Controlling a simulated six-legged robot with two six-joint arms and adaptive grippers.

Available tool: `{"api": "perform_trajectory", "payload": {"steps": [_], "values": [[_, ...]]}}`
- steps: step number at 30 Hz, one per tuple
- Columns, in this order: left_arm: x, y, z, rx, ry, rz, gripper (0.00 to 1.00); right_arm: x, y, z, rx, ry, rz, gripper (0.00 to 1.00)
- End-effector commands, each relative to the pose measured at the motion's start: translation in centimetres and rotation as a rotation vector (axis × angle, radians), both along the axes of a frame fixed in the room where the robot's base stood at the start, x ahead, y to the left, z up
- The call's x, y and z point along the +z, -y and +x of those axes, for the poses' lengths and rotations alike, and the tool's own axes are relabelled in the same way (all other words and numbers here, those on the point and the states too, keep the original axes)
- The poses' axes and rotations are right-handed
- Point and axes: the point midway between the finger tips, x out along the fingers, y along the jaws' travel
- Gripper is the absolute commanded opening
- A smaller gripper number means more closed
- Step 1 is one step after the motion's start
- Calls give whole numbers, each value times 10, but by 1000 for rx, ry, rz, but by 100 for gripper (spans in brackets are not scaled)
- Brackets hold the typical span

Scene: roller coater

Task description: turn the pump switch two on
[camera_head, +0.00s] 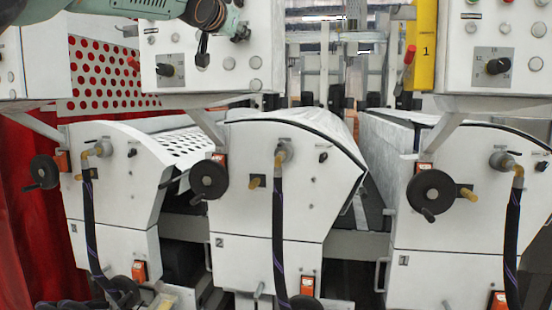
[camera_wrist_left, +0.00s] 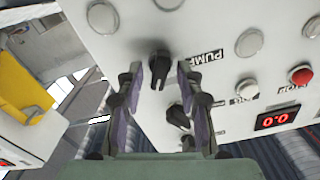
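My left gripper (camera_head: 221,36) comes in from the upper left, at the control panel of unit two (camera_head: 210,80). In the left wrist view, the left gripper (camera_wrist_left: 160,78) is open, with one finger on each side of a black pump switch (camera_wrist_left: 158,58) beside the printed word PUMP. The fingers straddle the switch; I cannot tell whether they touch it. A second black knob (camera_wrist_left: 178,116) shows between the fingers, closer to the palm. In the head view the gripper hides part of the panel. My right gripper is not in view.
Round buttons (camera_wrist_left: 249,42), a red stop button (camera_wrist_left: 300,75) and a red display (camera_wrist_left: 277,119) are beside the switch. Unit one's panel (camera_head: 510,75) stands to the right, past a yellow post (camera_head: 425,45). Handwheels (camera_head: 208,180) and hoses (camera_head: 278,230) are below.

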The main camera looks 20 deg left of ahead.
Motion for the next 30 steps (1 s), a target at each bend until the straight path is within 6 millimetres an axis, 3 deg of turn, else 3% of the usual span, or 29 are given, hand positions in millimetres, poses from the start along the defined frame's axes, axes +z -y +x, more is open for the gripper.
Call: {"api": "perform_trajectory", "payload": {"steps": [26,30], "values": [[1,-4,-1,1,189,-787,37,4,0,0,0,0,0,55],[-2,0,-20,-1,197,-804,37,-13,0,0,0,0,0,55]]}}
